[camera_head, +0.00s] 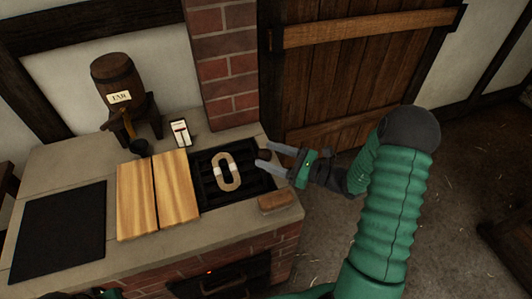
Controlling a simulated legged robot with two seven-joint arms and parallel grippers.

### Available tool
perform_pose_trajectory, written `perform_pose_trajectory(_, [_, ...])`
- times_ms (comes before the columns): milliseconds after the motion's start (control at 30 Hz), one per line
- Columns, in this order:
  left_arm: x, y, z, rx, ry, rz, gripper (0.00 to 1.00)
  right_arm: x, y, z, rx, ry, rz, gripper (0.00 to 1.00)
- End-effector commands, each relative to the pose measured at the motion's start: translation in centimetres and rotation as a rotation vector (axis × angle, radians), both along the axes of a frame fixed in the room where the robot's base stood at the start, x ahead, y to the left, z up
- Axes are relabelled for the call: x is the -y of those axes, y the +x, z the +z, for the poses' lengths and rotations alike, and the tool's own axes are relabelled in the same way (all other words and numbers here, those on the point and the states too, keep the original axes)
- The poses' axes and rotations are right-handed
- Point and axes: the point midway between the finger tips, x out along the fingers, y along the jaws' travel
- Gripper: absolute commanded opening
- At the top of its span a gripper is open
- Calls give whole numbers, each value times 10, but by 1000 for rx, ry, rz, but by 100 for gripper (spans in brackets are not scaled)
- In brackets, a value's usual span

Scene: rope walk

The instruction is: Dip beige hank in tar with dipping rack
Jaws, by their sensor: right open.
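The beige hank (227,176) is an oval loop with a white band around it. It lies on a dark slatted rack (208,192) at the right end of the stone counter. My right gripper (264,155) is open at the rack's right edge, to the right of the hank and apart from it. A dark rounded knob shows between its fingertips; I cannot tell whether they touch it. A small barrel labelled TAR (117,76) stands on a stand at the back left, with a tap at its front. My left gripper does not show; only a bit of green is at the bottom edge.
Two wooden boards (136,200) lie side by side left of the rack. A black plate (60,230) is at the far left. A white gauge (180,132) stands behind the boards. A brown block (277,201) lies at the front right corner. A brick pillar (222,60) rises behind.

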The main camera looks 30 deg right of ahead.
Motion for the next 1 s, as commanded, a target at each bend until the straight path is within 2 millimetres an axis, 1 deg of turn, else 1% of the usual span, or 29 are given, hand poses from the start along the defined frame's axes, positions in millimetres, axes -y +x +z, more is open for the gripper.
perform_pose_trajectory(33, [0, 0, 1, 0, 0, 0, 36, -4, 5, 1, 1, 1, 4, 59])
perform_pose_trajectory(133, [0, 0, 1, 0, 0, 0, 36, -9, 11, 1, 1, 0, 2, 59])
perform_pose_trajectory(367, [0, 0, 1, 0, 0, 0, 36, -9, 12, 1, 1, -1, 1, 59])
perform_pose_trajectory(467, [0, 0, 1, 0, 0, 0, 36, -8, 12, 0, 1, 1, 1, 49])
perform_pose_trajectory(833, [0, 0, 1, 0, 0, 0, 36, -7, 11, 0, 1, -1, -1, 0])
perform_pose_trajectory(1000, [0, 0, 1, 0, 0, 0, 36, -6, 11, 0, 0, -1, -2, 0])
